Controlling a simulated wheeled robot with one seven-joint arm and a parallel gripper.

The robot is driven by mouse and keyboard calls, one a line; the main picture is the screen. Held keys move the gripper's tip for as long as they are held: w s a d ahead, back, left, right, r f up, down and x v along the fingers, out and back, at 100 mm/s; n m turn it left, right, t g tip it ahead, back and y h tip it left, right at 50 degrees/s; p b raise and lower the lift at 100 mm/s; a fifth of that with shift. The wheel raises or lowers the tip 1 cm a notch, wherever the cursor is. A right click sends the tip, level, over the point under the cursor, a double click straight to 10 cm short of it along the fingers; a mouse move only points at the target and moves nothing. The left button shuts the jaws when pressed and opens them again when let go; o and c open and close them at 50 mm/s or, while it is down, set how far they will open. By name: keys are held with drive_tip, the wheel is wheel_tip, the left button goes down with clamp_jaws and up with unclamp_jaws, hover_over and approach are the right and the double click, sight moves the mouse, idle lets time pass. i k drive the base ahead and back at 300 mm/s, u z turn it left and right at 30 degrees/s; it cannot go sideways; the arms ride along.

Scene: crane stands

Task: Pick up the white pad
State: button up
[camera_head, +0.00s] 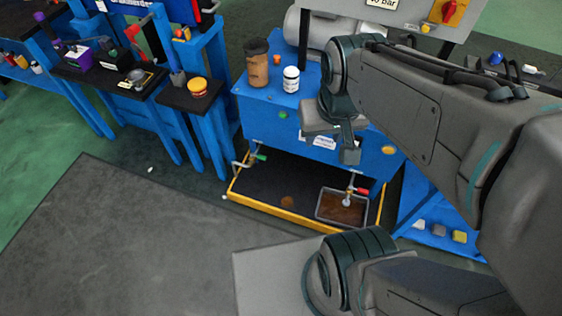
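A small white pad (418,224) lies on a low blue shelf at the lower right. A grey pad (439,230) and a yellow pad (460,236) lie in a row to its right. My gripper (346,150) hangs in front of the blue cabinet, up and to the left of the white pad and well apart from it. Its fingers are partly hidden by my own wrist, and I cannot tell whether they are open. I see nothing held in it.
The blue cabinet (262,112) carries a brown cup (257,65) and a white jar (291,79). A yellow-edged black tray (262,183) with a brown-filled pan (341,207) sits below. Blue stands with tools are at left. Grey floor (130,240) is mostly clear.

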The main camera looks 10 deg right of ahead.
sight(420, 224)
drive_tip(key=k, duration=1.4)
drive_tip(key=z, duration=1.15)
